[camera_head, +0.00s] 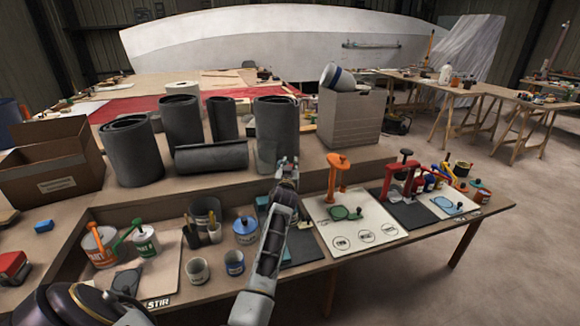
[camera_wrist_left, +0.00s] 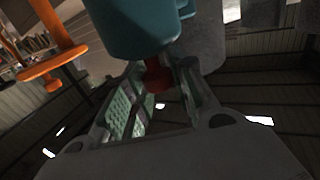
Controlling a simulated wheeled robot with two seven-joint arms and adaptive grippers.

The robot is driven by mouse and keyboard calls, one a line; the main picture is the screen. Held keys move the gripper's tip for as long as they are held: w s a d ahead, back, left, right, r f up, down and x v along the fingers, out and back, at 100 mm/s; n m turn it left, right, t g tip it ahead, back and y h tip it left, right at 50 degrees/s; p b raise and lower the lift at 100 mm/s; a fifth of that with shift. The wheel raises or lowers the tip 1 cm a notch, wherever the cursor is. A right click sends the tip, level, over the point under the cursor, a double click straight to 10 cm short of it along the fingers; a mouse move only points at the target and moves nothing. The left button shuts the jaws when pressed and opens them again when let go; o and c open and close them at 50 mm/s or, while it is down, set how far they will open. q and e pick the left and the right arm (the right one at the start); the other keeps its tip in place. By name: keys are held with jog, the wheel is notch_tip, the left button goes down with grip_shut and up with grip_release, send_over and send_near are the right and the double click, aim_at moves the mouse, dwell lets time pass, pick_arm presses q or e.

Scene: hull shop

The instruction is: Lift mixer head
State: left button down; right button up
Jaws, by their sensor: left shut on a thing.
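The teal mixer head (camera_wrist_left: 130,30) fills the top of the left wrist view, with a dark red knob (camera_wrist_left: 157,76) under it. My left gripper (camera_wrist_left: 160,92) has its two fingers on either side of this knob and is shut on it. In the head view my left gripper (camera_head: 287,168) is near the middle, at the back edge of the front bench. Small teal parts of the mixer (camera_head: 262,203) show beside my forearm, which hides most of it. Whether the head is raised or level, I cannot tell. My right gripper is not in view.
An orange stand (camera_head: 337,175) on a white board is close on the right; it also shows in the left wrist view (camera_wrist_left: 50,70). Cups and cans (camera_head: 196,270) stand on the left. Dark rolls (camera_head: 180,120) and a cardboard box (camera_head: 350,115) stand behind.

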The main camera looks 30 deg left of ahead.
pick_arm(q)
jog(key=shift+r, duration=0.45)
jog(key=c, duration=1.5)
grip_release()
jog(key=shift+c, duration=0.2)
jog(key=o, duration=0.3)
jog(key=shift+f, duration=0.1)
jog(key=shift+f, duration=0.1)
notch_tip(320, 180, up, 10)
